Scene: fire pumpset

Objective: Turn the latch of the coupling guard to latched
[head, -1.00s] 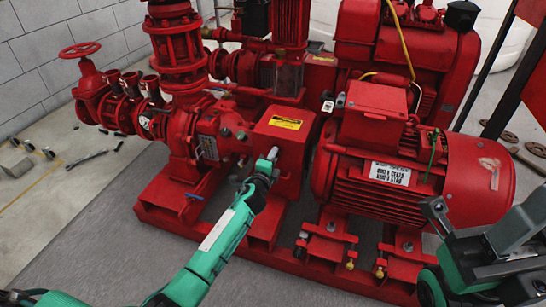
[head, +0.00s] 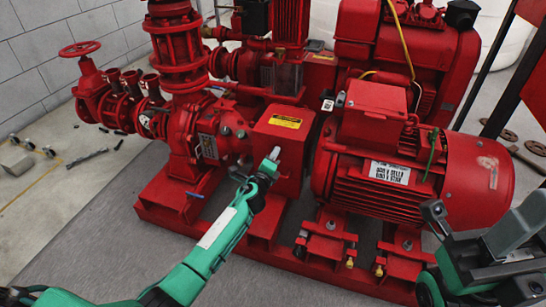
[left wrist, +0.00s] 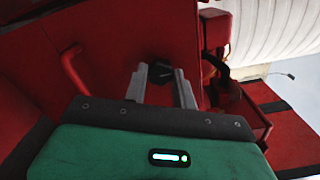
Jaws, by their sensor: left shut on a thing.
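The coupling guard (head: 285,128) is a red box with a yellow label, between the pump and the motor. My left gripper (head: 273,156) is at the guard's front face. In the left wrist view, the latch (left wrist: 159,72) is a dark knob on the red face. The fingers of my left gripper (left wrist: 161,84) lie on either side of it, shut on it. In the head view the gripper hides the latch, and I cannot read its angle. My right gripper (head: 475,228) is at the lower right, away from the guard; its jaw opening is unclear.
The red motor (head: 400,165) stands close to the right of the guard. The red pump (head: 205,140) is on its left. A red base frame (head: 165,212) runs below. In the left wrist view a red bent handle (left wrist: 73,70) stands left of the fingers.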

